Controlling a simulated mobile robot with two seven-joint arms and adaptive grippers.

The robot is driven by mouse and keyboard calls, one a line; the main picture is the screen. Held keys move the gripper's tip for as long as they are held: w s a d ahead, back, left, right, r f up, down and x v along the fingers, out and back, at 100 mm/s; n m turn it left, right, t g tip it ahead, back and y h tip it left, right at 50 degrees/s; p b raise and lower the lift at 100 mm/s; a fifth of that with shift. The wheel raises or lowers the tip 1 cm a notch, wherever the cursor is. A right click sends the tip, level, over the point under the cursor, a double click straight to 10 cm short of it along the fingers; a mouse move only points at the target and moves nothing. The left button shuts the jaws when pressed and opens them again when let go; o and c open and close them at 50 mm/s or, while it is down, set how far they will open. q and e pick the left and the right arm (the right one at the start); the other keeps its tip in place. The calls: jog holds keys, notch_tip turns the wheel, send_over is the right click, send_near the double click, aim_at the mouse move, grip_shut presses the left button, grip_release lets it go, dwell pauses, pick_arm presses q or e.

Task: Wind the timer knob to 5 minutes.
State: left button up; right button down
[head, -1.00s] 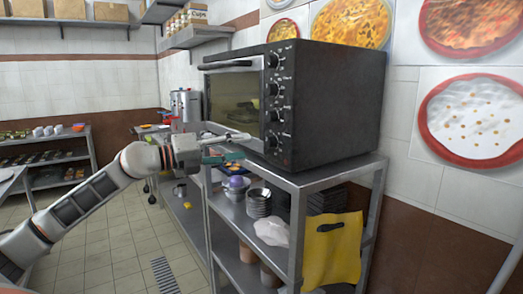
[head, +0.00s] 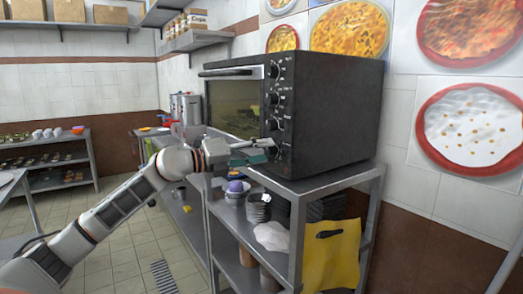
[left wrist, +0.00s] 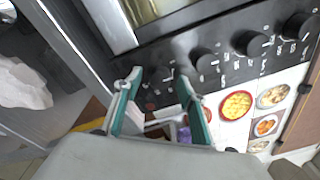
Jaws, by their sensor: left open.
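A black oven (head: 325,115) stands on a metal shelf unit, with a column of dark knobs beside its glass door. The lowest knob (head: 271,146) is at the tip of my left gripper (head: 262,148) in the head view. In the left wrist view the same knob (left wrist: 162,78) shows between the tips of the two teal-edged fingers of my left gripper (left wrist: 159,80). The fingers are apart, and I cannot tell whether they touch the knob. Further knobs (left wrist: 203,60) run up the panel. Their labels are too small to read. My right gripper is not in view.
The metal shelf unit (head: 310,184) holds stacked bowls (head: 258,208) below the gripper. The oven door handle (head: 227,72) sticks out above my left arm.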

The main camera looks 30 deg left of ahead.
pick_arm(q)
jog(key=shift+w+d, duration=0.15)
jog(key=shift+w, duration=0.1)
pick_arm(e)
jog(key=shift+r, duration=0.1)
pick_arm(q)
jog(key=c, duration=1.1)
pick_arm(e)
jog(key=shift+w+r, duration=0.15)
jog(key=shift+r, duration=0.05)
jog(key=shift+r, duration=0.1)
pick_arm(q)
jog(key=m, duration=0.3)
jog(key=shift+r+p, duration=0.1)
jog(key=shift+p, duration=0.3)
jog(key=m, duration=0.4)
jog(key=shift+m+y+p, duration=0.3)
jog(key=shift+p, duration=0.1)
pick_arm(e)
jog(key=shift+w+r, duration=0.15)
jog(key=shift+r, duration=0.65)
